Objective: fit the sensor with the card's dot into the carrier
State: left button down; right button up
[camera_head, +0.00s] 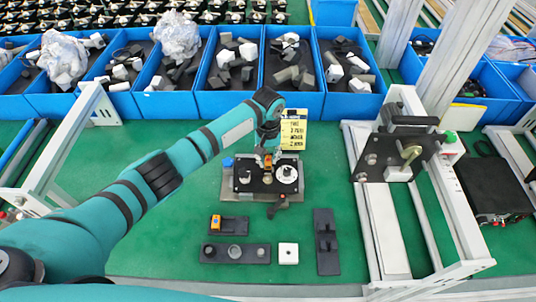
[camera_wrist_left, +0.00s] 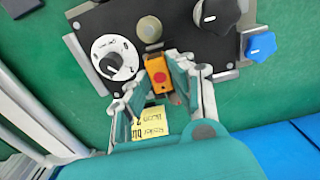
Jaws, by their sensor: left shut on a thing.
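My left gripper (camera_head: 267,158) is over the black plate (camera_head: 245,184) on the green mat, with its fingers closed around an orange sensor (camera_wrist_left: 158,73). The sensor has a red dot on top and shows between the fingertips (camera_wrist_left: 158,82) in the left wrist view. I cannot tell whether it touches the plate. The yellow card (camera_head: 293,136) stands behind the plate, and part of it shows in the left wrist view (camera_wrist_left: 150,122); its writing is too small to read surely. Which part is the carrier is unclear. My right gripper is not in view.
The plate bears a white dial (camera_head: 287,174) and a blue knob (camera_head: 228,162). A metal frame (camera_head: 388,240) stands right.

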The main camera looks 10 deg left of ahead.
aim_at(268, 159)
pick_arm(q)
jog(key=shift+f, duration=0.2)
dwell(0.4)
jog(key=shift+f, duration=0.25)
jog(key=shift+f, duration=0.3)
dwell(0.5)
jog(key=c, duration=1.1)
grip_release()
jog(key=shift+r, duration=0.15)
notch_tip(268, 159, up, 12)
jog(key=shift+f, duration=0.1)
